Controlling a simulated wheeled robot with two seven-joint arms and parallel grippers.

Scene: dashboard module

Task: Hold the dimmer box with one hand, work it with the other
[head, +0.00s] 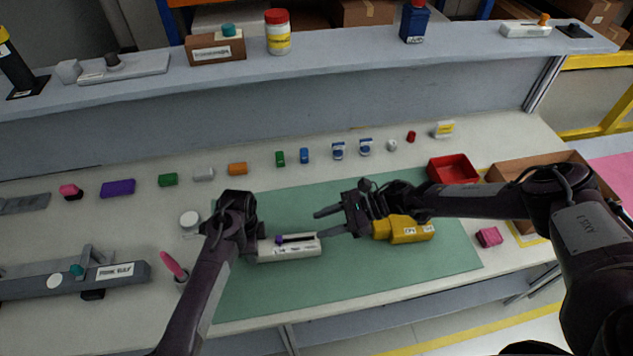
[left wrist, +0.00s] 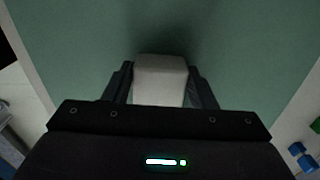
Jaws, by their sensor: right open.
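The dimmer box (head: 300,250), long and white with a dark slot and a small purple slider, lies on the green mat (head: 350,290) in the head view. My left gripper (head: 250,246) is at its left end; its fingertips are largely hidden there by my wrist. In the left wrist view the white end of the box (left wrist: 160,80) sits between my two fingers, which close on both sides of it. My right gripper (head: 322,222) is open and empty, with its fingers pointing left, just above and right of the box's right end.
A yellow labelled block (head: 410,231) lies right of the box, partly behind my right gripper. A red tray (head: 453,169) and a cardboard box (head: 515,170) stand farther right. A pink block (head: 489,237) is near the mat's right edge. Several small parts line the back.

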